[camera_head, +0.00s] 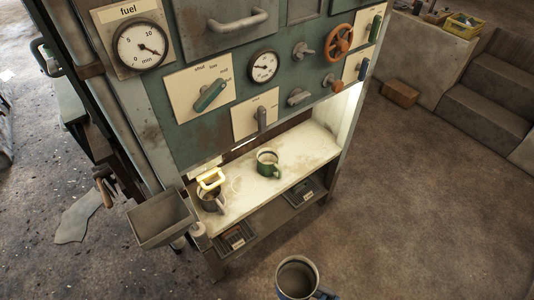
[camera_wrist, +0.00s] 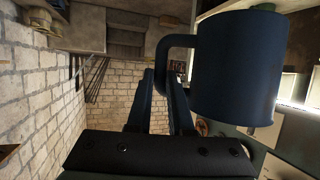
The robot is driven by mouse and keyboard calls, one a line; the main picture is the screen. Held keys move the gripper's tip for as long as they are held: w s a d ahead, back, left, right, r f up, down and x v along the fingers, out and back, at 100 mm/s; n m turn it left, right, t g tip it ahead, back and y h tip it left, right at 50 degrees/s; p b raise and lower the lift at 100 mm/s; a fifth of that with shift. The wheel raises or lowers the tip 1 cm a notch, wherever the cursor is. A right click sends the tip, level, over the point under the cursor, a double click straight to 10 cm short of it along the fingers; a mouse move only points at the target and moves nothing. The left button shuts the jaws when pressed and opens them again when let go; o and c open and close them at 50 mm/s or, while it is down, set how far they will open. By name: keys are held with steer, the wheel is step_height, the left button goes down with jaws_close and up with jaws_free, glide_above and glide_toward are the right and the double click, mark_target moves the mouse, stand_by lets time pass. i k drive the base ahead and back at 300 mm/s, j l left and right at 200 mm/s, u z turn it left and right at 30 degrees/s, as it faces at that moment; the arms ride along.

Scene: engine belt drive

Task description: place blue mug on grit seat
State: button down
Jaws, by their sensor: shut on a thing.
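The blue mug (camera_head: 297,279) is at the bottom edge of the head view, in front of the panel and apart from the shelf. Its opening faces up towards that camera. In the wrist view the blue mug (camera_wrist: 237,70) fills the upper right. My gripper (camera_wrist: 163,78) is shut on the mug's handle, with the mug body to the right of the fingers. No label reading grit can be made out. The pale shelf (camera_head: 295,148) under the panel carries a green mug (camera_head: 267,162) and a dark mug (camera_head: 212,201) beside a yellow-edged piece (camera_head: 211,179).
The panel above the shelf carries a fuel gauge (camera_head: 140,46), levers and a red handwheel (camera_head: 339,40). A grey open bin (camera_head: 161,217) juts out at the shelf's left end. Small dark trays (camera_head: 235,236) sit below the shelf. The floor to the right is open.

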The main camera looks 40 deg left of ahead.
mark_target(249, 185)
steer(key=i+l+u, duration=0.1)
steer(key=u, duration=0.4)
steer(key=i+l+u, duration=0.2)
steer(key=u, duration=0.25)
steer(key=i+l+u, duration=0.15)
steer(key=u, duration=0.35)
steer(key=i+l+u, duration=0.15)
steer(key=l+u, duration=0.3)
steer(key=l, duration=0.15)
steer(key=l+u, duration=0.45)
steer(key=l, duration=0.15)
